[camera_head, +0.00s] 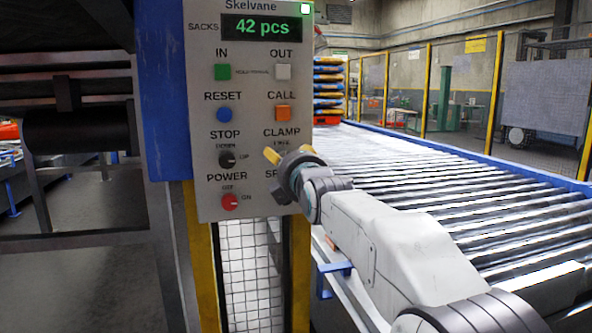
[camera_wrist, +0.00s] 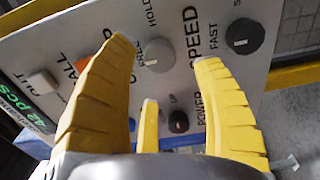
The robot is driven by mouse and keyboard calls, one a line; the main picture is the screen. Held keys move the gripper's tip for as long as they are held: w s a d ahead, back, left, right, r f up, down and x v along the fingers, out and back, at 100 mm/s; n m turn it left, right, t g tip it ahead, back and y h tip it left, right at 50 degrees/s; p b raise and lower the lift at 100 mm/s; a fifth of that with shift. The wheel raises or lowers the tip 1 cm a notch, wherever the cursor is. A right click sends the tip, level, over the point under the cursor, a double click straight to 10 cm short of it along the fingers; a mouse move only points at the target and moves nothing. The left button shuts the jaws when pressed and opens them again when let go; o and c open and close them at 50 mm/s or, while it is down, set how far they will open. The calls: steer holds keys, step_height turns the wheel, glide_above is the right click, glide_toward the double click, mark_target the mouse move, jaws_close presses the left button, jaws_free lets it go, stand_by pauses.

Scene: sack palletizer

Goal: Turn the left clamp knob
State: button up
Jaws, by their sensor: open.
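The grey control panel (camera_head: 244,70) carries buttons and knobs. In the wrist view a round grey clamp knob (camera_wrist: 159,53) sits beside the word HOLD. My open yellow fingers (camera_wrist: 164,58) stand on either side of that knob in the picture, with nothing held. I cannot tell whether they touch the panel. Only one knob labelled CLAMP shows.
A dark speed knob (camera_wrist: 245,36) sits close by. A black down/up knob (camera_head: 227,159) and a red power knob (camera_head: 230,202) are in the left column. An orange CALL button (camera_head: 282,113) is above my gripper. A roller conveyor (camera_head: 420,165) runs at the right.

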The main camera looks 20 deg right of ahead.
steer(key=s, duration=0.7)
steer(key=shift+s, duration=0.1)
steer(key=s+f+m+g+p, duration=0.1)
steer(key=s+m+g+p, duration=0.6)
steer(key=s+p, duration=0.8)
steer(key=s+f+m+g+p, duration=0.2)
steer(key=s+m+g+p, duration=0.5)
steer(key=s+m+p, duration=0.4)
steer(key=shift+s+d+f+g+p, duration=0.15)
steer(key=shift+s+g+p, duration=0.15)
steer(key=shift+s+p, duration=2.55)
steer(key=shift+s+b, duration=0.65)
steer(key=shift+b, duration=0.1)
